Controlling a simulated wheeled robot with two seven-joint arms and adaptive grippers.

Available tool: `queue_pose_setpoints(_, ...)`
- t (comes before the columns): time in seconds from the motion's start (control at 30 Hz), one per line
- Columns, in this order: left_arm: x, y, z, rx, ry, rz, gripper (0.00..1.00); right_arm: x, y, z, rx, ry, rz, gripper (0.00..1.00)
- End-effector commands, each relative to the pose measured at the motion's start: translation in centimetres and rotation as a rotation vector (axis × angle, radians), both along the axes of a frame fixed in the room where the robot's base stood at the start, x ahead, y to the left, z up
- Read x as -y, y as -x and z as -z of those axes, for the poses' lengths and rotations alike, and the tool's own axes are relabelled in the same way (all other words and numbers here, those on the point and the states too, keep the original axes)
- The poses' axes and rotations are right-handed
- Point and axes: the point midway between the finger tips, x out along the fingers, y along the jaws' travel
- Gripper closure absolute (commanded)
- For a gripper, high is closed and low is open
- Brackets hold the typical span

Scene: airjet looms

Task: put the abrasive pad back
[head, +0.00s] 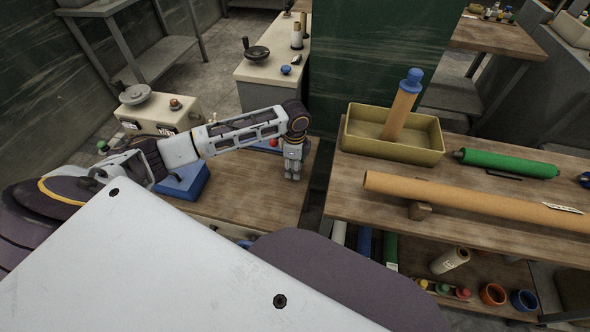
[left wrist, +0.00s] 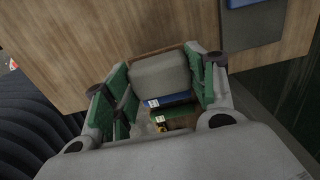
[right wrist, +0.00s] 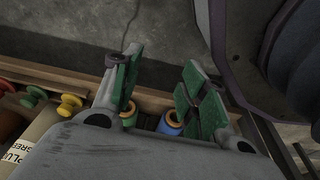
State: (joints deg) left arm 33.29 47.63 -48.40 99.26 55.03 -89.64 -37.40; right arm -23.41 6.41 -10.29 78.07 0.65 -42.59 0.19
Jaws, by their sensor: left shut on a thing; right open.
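My left gripper (head: 292,172) reaches over the right end of the left wooden table (head: 240,195), fingers pointing down. In the left wrist view the gripper (left wrist: 158,92) is shut on a grey block with a brown edge (left wrist: 160,76), apparently the abrasive pad. In the head view the block cannot be made out. Below it, past the table edge, labelled blue and green items show. My right gripper (right wrist: 160,85) is open and empty in the right wrist view, above a blue cup (right wrist: 168,124) on a lower shelf. It is hidden in the head view.
A gap separates the left table from the right bench (head: 345,200). The bench holds an olive tray (head: 425,150) with a blue-topped roll, a long cardboard tube (head: 470,205) and a green roll (head: 505,163). A blue case (head: 183,182) sits on the left table. A green panel (head: 370,60) stands behind.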

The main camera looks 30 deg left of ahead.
Motion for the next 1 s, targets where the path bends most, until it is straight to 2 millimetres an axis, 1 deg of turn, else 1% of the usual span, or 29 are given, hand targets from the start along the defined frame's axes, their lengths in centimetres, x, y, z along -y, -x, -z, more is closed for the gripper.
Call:
queue_pose_setpoints(0.03, 0.0, 0.0, 0.7, 0.000, 0.000, 0.000, 0.66, -0.2, -0.3, -0.2, 0.003, -0.003, 0.000, 0.57)
queue_pose_setpoints(0.1, 0.0, 0.0, 1.4, 0.000, 0.000, 0.000, 0.66, -0.4, -0.6, -0.8, 0.002, -0.004, -0.001, 0.57)
queue_pose_setpoints(0.23, 0.0, 0.0, 2.3, 0.000, -0.001, 0.001, 0.66, -0.9, -1.0, -1.7, 0.002, -0.010, -0.002, 0.57)
queue_pose_setpoints(0.43, 0.0, 0.0, 2.4, 0.001, 0.000, 0.001, 0.66, -1.1, -0.9, -2.0, -0.002, -0.013, -0.002, 0.57)
queue_pose_setpoints(0.8, 0.0, 0.0, 2.6, 0.000, 0.000, 0.001, 0.66, -0.9, -0.5, -1.5, -0.001, -0.010, -0.001, 0.57)
queue_pose_setpoints(0.83, 0.0, 0.0, 2.6, 0.000, 0.000, 0.001, 0.40, -0.8, -0.5, -1.4, -0.002, -0.009, -0.001, 0.57)
queue_pose_setpoints(0.97, 0.0, 0.0, 2.6, 0.000, 0.000, 0.001, 0.23, -0.7, -0.5, -1.3, -0.003, -0.006, -0.001, 0.57)
queue_pose_setpoints(1.0, 0.0, 0.0, 2.6, 0.000, 0.000, 0.001, 0.22, -0.6, -0.5, -1.3, -0.003, -0.006, -0.002, 0.57)
